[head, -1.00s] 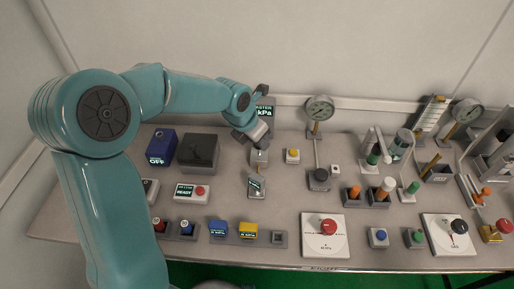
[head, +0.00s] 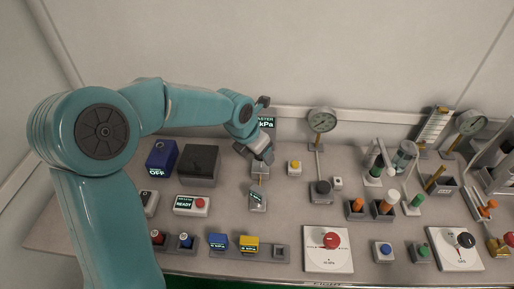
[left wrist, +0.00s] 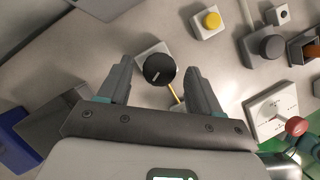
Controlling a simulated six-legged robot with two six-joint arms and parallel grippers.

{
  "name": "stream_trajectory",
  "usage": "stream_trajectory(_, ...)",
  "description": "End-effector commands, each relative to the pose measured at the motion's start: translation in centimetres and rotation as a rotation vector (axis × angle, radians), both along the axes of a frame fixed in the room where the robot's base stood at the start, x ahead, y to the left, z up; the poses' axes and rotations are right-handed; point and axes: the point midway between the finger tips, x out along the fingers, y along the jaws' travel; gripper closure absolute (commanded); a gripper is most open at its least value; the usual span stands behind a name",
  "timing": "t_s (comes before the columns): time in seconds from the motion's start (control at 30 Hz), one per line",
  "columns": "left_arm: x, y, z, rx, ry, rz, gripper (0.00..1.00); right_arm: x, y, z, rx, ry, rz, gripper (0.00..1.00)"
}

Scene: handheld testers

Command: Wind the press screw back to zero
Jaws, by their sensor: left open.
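A round black knob (left wrist: 160,70) with a white pointer line sits on a pale grey block (left wrist: 152,50); it looks like the press screw, though no label shows. In the left wrist view it lies between and just beyond my left gripper's (left wrist: 158,75) two spread fingers, with a gap on both sides. A thin yellow rod (left wrist: 175,93) extends from beside the knob toward my palm. In the head view my left gripper (head: 260,155) is above the grey block (head: 259,171) and hides the knob.
A yellow-button box (head: 294,168) and a dial gauge (head: 322,121) with a black-knobbed base (head: 321,188) stand to the right. A dark box (head: 200,165) and blue box (head: 161,157) stand left. A white plate with a red knob (head: 331,240) is near the front edge.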

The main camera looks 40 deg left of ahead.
Motion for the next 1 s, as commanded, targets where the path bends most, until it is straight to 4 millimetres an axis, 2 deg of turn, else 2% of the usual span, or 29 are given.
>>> stream_trajectory(0.17, -0.6, 0.1, 2.2, 0.002, -0.007, 0.001, 0.36, 0.0, 0.0, 0.3, 0.000, 0.000, 0.000, 0.57)
stream_trajectory(0.4, -3.1, 0.4, 8.1, 0.001, -0.007, 0.001, 0.36, 0.0, 0.0, 1.0, 0.000, 0.000, 0.000, 0.57)
stream_trajectory(0.6, -4.9, 0.7, 12.4, 0.001, -0.003, 0.000, 0.36, 0.0, 0.0, 1.6, 0.000, 0.000, 0.000, 0.57)
stream_trajectory(0.8, -5.9, 0.8, 14.6, -0.001, 0.000, 0.000, 0.36, 0.0, 0.0, 1.8, 0.000, 0.000, 0.000, 0.57)
stream_trajectory(1.0, -6.1, 0.8, 15.0, -0.001, 0.002, 0.000, 0.36, 0.0, 0.0, 1.8, 0.000, 0.000, 0.000, 0.57)
